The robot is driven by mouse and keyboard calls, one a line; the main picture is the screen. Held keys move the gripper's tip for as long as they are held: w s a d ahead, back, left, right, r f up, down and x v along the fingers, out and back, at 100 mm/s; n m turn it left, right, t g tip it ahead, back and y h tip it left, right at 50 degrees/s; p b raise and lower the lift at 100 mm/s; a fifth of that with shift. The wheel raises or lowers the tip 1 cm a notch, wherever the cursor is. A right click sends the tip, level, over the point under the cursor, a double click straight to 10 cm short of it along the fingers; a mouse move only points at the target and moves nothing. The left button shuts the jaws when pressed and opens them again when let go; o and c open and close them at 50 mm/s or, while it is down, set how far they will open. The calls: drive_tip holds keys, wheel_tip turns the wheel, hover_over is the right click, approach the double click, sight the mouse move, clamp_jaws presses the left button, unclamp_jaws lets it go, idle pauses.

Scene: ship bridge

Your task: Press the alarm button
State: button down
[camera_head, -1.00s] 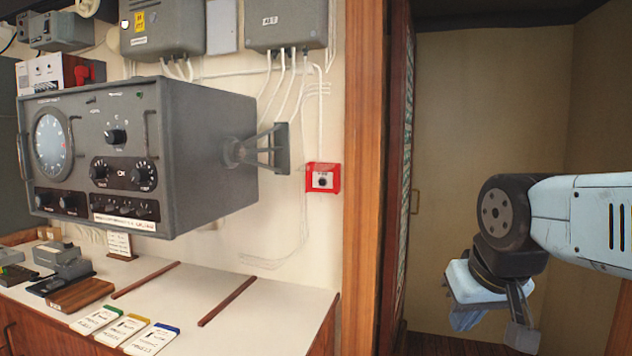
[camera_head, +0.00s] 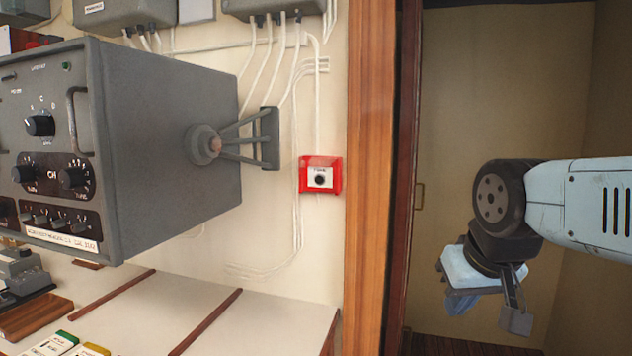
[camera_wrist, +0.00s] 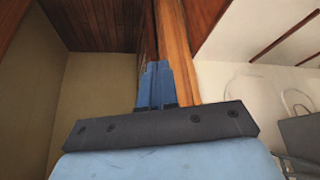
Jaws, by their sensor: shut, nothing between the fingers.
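The alarm button is a round black button on a white plate in a red box (camera_head: 320,178), fixed to the cream wall just left of the wooden door post. It is not visible in the wrist view. My gripper (camera_head: 460,303) hangs to the right of the post, in front of the dark-framed doorway, lower than the red box and well apart from it. In the wrist view my gripper's blue fingers (camera_wrist: 155,68) are together and empty, with the wooden post close behind them in the picture.
A grey instrument box (camera_head: 170,140) on a wall bracket (camera_head: 269,138) juts out left of the button. White cables run down the wall around it. Below is a white counter (camera_head: 270,318) with wooden strips and cards. The wooden post (camera_head: 370,170) stands between button and gripper.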

sight(319, 180)
drive_tip(key=w+a+r+n+t+y, duration=0.1)
drive_tip(key=w+a+r+n+t, duration=0.2)
drive_tip(key=w, duration=0.7)
drive_tip(key=w+a+r+n+t+y, duration=0.2)
drive_tip(key=w+a+t, duration=0.3)
drive_tip(key=w, duration=0.5)
drive_tip(key=w+a+r+n+t+y, duration=0.2)
drive_tip(key=w+a+t, duration=0.1)
drive_tip(key=a, duration=0.4)
drive_tip(key=w+a+r+n+t+y, duration=0.3)
drive_tip(key=w+a, duration=0.2)
drive_tip(key=a, duration=0.2)
drive_tip(key=shift+w, duration=0.1)
drive_tip(key=w+d, duration=0.3)
drive_tip(key=w, duration=0.5)
drive_tip(key=shift+w, duration=0.15)
drive_tip(key=shift+w+d, duration=0.1)
drive_tip(key=shift+d, duration=0.05)
idle(0.5)
drive_tip(key=shift+w, duration=0.25)
